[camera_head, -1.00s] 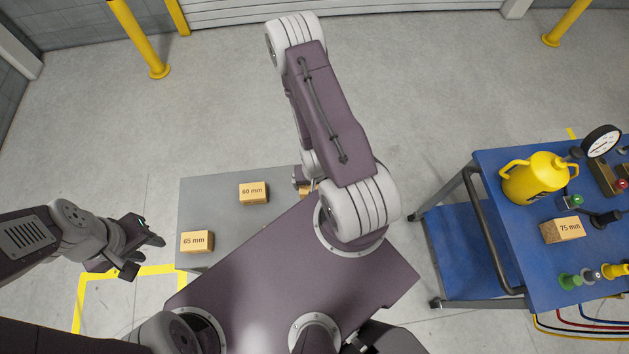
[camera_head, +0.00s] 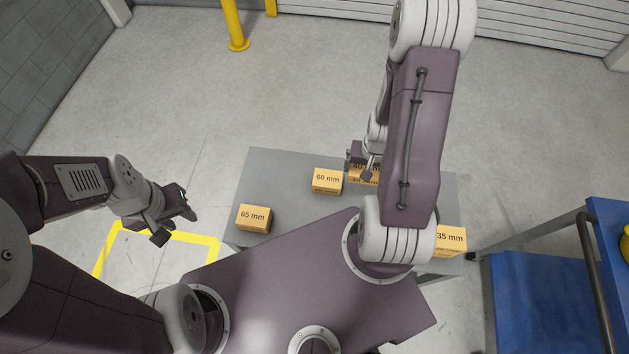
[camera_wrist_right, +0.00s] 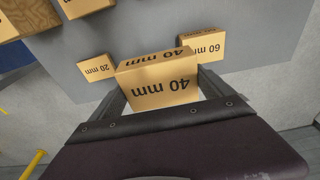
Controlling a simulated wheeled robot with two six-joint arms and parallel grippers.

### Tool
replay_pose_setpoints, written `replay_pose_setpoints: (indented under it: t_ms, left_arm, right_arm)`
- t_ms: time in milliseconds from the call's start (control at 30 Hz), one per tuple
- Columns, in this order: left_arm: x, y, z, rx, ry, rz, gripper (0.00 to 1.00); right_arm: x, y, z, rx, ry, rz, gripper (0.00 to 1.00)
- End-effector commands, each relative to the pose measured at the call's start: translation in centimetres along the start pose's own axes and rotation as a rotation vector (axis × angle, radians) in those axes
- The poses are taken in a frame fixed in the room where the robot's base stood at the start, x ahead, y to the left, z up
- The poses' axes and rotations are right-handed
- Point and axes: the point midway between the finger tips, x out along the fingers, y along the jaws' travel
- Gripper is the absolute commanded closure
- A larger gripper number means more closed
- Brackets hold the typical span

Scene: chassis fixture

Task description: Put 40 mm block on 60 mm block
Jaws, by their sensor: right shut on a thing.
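The 60 mm block (camera_head: 327,182) is a tan box on the grey table (camera_head: 285,170); it also shows in the right wrist view (camera_wrist_right: 205,46). The 40 mm block (camera_wrist_right: 160,82) sits between the two fingers of my right gripper (camera_wrist_right: 163,98), which is shut on it. In the head view the 40 mm block (camera_head: 362,178) shows just right of the 60 mm block, partly hidden by my right arm. Whether it is clear of the table I cannot tell. My left gripper (camera_head: 178,218) is empty, left of the table; its fingers look apart.
The 65 mm block (camera_head: 254,218) stands at the table's left front, the 35 mm block (camera_head: 451,241) at its right front. A 20 mm block (camera_wrist_right: 97,69) shows beside the 40 mm block in the wrist view. A blue cart (camera_head: 545,300) stands at the right.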

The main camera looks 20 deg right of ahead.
Motion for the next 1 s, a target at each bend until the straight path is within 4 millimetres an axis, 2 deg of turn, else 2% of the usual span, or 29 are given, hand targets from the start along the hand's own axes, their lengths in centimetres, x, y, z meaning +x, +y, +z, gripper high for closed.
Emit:
replay_pose_setpoints:
  t_ms: [67, 133, 400, 500, 600, 767, 900, 1000]
  left_arm:
    - [-0.3, 0.0, 0.0, 0.001, 0.0, 0.0, 0.64]
    - [-0.5, 0.0, 0.0, 0.001, 0.0, 0.0, 0.64]
    - [-1.9, 0.0, -0.2, 0.0, 0.0, 0.0, 0.64]
    - [-2.3, 0.1, -0.2, 0.0, 0.0, 0.0, 0.64]
    - [-2.5, 0.1, -0.2, 0.0, 0.0, 0.0, 0.64]
    - [-2.4, 0.1, -0.2, 0.0, 0.0, 0.0, 0.64]
    - [-2.7, 0.1, -0.3, 0.0, 0.0, 0.0, 0.64]
    - [-2.8, 0.1, -0.3, 0.0, 0.0, 0.0, 0.64]
  right_arm:
    - [0.0, -0.3, -0.1, -0.001, -0.001, 0.0, 0.55]
    - [0.6, -1.4, -0.2, -0.006, -0.003, -0.001, 0.55]
    - [5.1, -8.6, -1.0, -0.007, -0.002, 0.0, 0.55]
    - [6.3, -10.4, -1.2, -0.003, -0.001, 0.0, 0.55]
    - [7.0, -11.3, -1.3, 0.0, 0.0, 0.0, 0.55]
    - [7.7, -11.4, -1.3, 0.001, -0.001, 0.001, 0.55]
    - [10.1, -11.4, -0.8, 0.0, -0.003, 0.002, 0.55]
    - [11.1, -11.4, -0.7, 0.001, -0.001, 0.001, 0.55]
